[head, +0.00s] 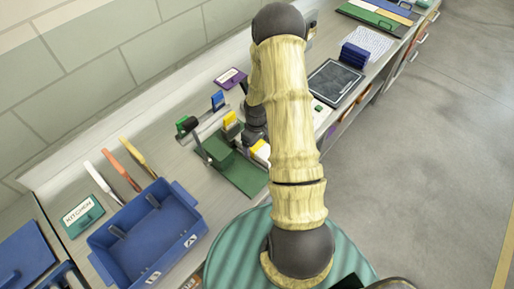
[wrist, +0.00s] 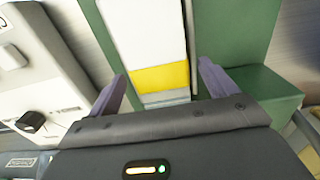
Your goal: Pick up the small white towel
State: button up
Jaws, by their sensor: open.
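A white item with a yellow band (wrist: 145,35), which looks like the small white towel, lies between and ahead of my fingers in the wrist view. A grey-white edge shows below its yellow band. My gripper (wrist: 162,70) is open, with one purple finger on each side of it. I cannot tell how high the fingers are above it. In the head view a bit of white with yellow (head: 262,152) shows beside my arm, perhaps the same item. My arm hides most of the gripper there.
A green board (head: 240,178) lies under the work spot, and a green block (wrist: 262,88) stands right of my fingers. A white device with a black knob (wrist: 50,90) is close on the left. A blue bin (head: 150,228) stands at the front left of the bench.

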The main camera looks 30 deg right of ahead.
aim_at(257, 145)
jog(key=c, duration=1.2)
jog(key=shift+r, duration=0.1)
notch_tip(257, 145, up, 10)
jog(key=shift+f+b, duration=0.1)
jog(key=shift+b, duration=1.05)
